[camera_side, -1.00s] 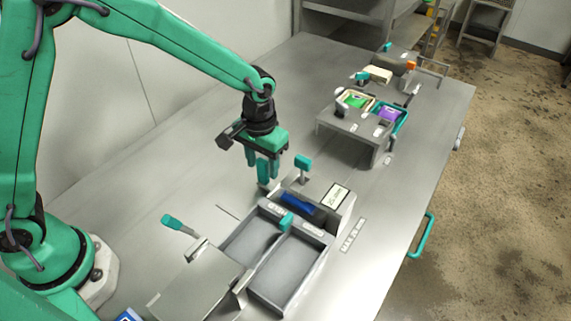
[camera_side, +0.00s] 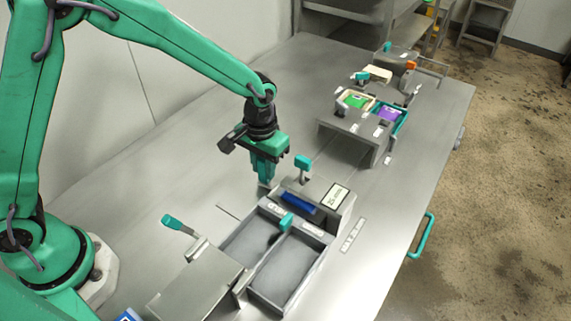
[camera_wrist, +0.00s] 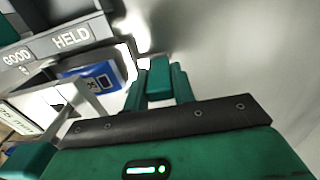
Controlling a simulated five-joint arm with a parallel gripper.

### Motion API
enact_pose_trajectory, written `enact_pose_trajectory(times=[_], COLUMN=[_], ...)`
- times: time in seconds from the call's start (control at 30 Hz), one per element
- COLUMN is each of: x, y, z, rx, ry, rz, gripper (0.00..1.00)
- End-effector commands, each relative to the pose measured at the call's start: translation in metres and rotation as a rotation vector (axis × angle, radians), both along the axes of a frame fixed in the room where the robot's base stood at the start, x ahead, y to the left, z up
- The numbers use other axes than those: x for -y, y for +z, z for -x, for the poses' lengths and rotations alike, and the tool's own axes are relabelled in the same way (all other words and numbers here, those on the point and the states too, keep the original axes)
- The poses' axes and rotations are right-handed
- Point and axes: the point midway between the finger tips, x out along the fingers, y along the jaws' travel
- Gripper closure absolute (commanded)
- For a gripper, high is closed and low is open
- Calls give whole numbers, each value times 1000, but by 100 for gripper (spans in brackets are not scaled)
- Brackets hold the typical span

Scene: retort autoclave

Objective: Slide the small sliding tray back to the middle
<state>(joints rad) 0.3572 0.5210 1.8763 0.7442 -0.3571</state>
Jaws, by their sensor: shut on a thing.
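My gripper (camera_side: 264,178) is lowered at the far left of the two-compartment bin unit. Its fingers are shut on a teal block (camera_wrist: 158,78), which looks like the small sliding tray's handle; the fingers mostly hide it in the side view. A blue pouch (camera_side: 298,204) lies in a narrow grey slot behind the bins and also shows in the wrist view (camera_wrist: 95,77), left of the fingers. The slot seems to hold the small tray, but I cannot make out the tray's edges.
The bins (camera_side: 290,272) are labelled GOOD and HELD, with a teal knob (camera_side: 287,222) between them. A teal-topped post (camera_side: 302,162) and a sign (camera_side: 335,196) stand close by. A raised stand (camera_side: 350,140) with green and purple packs is farther back.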

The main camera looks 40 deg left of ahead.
Motion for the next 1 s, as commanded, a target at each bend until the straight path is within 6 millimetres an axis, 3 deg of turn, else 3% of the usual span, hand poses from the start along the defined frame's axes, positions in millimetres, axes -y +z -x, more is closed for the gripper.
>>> enact_pose_trajectory(times=[1.0], x=[1], y=[1], z=[-114], rx=[3], ry=[-1], rz=[1], gripper=[100])
